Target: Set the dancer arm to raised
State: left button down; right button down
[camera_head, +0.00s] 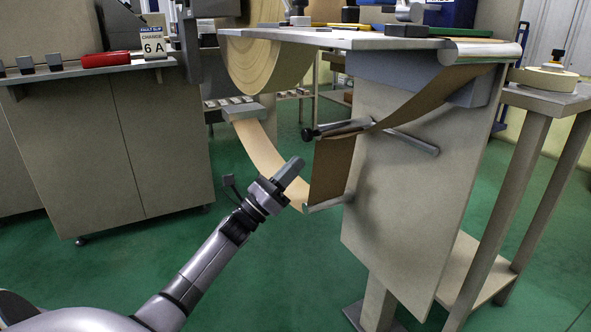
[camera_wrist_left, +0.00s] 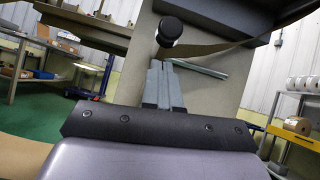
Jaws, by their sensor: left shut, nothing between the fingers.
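The dancer arm appears to be the grey bar (camera_head: 345,129) with a round black knob (camera_head: 307,134) at its left end, on the side panel of the wrapper. A brown web runs by it, and a thin grey rod (camera_head: 413,143) sticks out to its right. My left gripper (camera_head: 296,164) is shut and empty, a little below and left of the knob. In the left wrist view the shut fingers (camera_wrist_left: 160,66) point up toward the black knob (camera_wrist_left: 170,31), which appears just beyond their tips; contact cannot be told. My right gripper is not in view.
The brown web (camera_head: 333,168) hangs in a loop to a lower roller (camera_head: 325,203) close by my gripper. The wrapper's table top (camera_head: 335,39) overhangs above. A grey cabinet (camera_head: 110,150) stands left and a side table (camera_head: 550,97) right. The green floor between is clear.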

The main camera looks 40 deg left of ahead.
pick_arm(q)
jog(key=p+v, duration=0.1)
jog(key=v, duration=0.8)
jog(key=shift+s+a+f, duration=0.15)
jog(key=shift+a+f, duration=0.1)
jog(key=shift+a, duration=0.1)
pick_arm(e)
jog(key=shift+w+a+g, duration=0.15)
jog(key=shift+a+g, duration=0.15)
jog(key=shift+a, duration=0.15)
